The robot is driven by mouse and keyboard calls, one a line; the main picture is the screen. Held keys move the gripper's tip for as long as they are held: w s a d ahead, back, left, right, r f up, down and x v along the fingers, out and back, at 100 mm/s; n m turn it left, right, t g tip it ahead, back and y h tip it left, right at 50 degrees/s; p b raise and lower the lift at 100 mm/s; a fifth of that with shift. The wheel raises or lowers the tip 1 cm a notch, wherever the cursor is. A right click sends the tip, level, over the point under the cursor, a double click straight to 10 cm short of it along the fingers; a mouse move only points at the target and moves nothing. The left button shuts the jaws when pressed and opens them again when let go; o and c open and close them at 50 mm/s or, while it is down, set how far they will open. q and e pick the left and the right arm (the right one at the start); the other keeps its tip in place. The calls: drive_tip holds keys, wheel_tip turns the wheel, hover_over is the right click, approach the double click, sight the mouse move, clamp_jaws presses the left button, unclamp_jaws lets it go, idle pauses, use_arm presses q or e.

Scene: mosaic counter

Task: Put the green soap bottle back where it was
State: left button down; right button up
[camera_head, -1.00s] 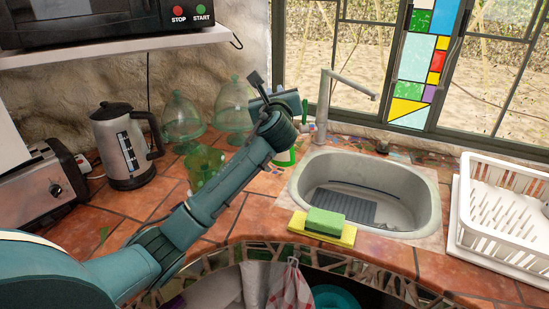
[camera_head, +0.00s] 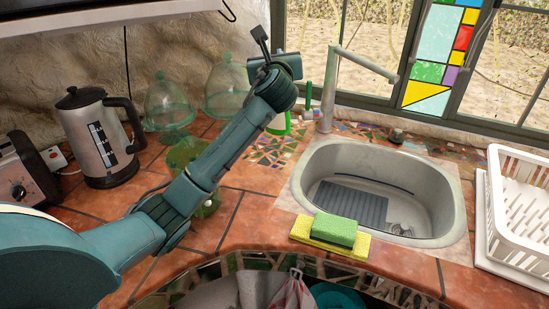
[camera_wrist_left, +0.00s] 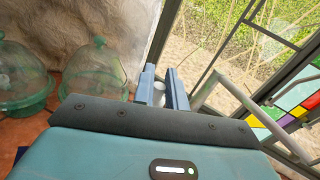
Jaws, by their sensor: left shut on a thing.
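The green soap bottle (camera_head: 279,126) shows in the head view below my left wrist, left of the tap, with its upper part hidden by the arm. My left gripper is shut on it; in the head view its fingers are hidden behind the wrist. In the left wrist view the two fingers of my left gripper (camera_wrist_left: 161,90) stand close together, with a pale piece between them. The bottle's base appears near the back of the counter; I cannot tell whether it touches the tiles. My right gripper is not in view.
A sink (camera_head: 300,190) with a tap (camera_head: 328,90) is right of the bottle. Glass domes (camera_head: 168,103), a green glass (camera_head: 185,152) and a kettle (camera_head: 98,140) stand left. A sponge (camera_head: 335,229) lies in front. A mosaic patch (camera_head: 275,150) before the bottle is clear.

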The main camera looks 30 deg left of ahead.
use_arm(q)
wheel_tip(320, 180, down, 5)
drive_tip(key=shift+f, duration=2.3)
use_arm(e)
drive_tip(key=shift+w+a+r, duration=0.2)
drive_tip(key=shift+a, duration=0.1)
use_arm(q)
drive_tip(key=c, duration=1.4)
unclamp_jaws()
drive_tip(key=shift+f, duration=0.15)
drive_tip(key=v, duration=1.2)
drive_tip(key=shift+b, duration=0.4)
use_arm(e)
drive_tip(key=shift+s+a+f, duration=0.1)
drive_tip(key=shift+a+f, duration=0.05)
